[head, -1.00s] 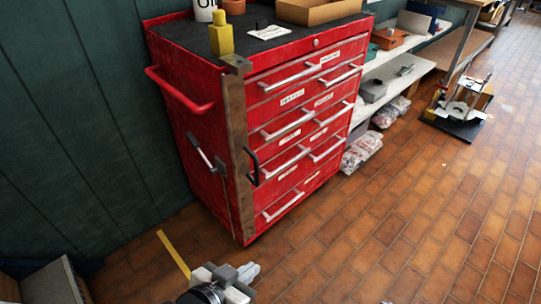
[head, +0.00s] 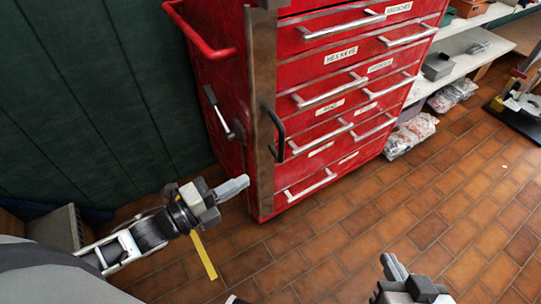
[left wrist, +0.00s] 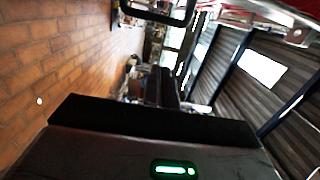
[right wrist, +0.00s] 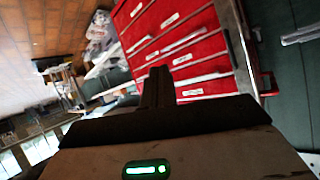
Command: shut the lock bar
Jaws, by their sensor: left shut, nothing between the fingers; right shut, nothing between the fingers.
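The lock bar (head: 262,95) is a long upright brown metal strip at the left front edge of the red tool cabinet (head: 330,75). It stands beside the drawer fronts; I cannot tell how flush it lies. A black loop handle (head: 277,133) is on its front. A lever with a dark grip (head: 218,108) is on the cabinet's left side. My left gripper (head: 240,186) is shut and empty, low beside the cabinet's left side, left of the bar. My right gripper (head: 390,264) is shut and empty over the floor, right and in front; its fingers show in the right wrist view (right wrist: 157,85).
A red push rail (head: 195,38) sticks out from the cabinet's upper left side. A green wall (head: 90,80) stands at left. A yellow strip (head: 204,257) shows below my left gripper. Shelves with bags (head: 412,132) stand at right. The tiled floor in front is open.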

